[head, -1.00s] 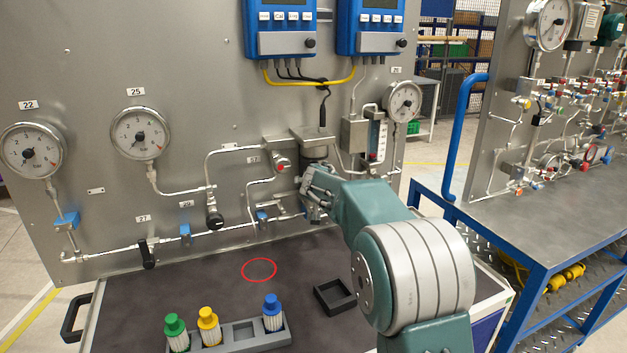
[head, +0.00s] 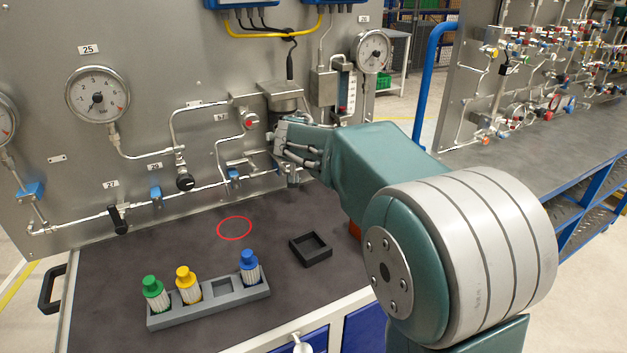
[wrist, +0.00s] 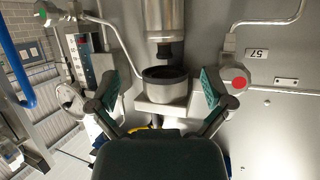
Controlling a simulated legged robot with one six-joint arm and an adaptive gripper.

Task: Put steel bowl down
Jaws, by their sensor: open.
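My gripper (head: 284,148) is raised in front of the panel, at the filter fitting below the bracket. In the wrist view my open gripper (wrist: 162,84) has its green-padded fingers spread on both sides of a grey metal cup (wrist: 166,91) with a dark round face. A shiny steel cylinder (wrist: 165,18) with a black end lies in line with it at the top of that view. I cannot tell which of these is the steel bowl. In the head view my gripper hides part of the fitting. The red circle (head: 234,228) on the bench is empty.
A grey rack (head: 211,306) holds bottles with green, yellow and blue caps, with one slot empty. An empty black square tray (head: 310,249) lies right of the circle. Pipes and a gauge (head: 98,93) line the panel. The dark bench top (head: 110,265) has free room at left.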

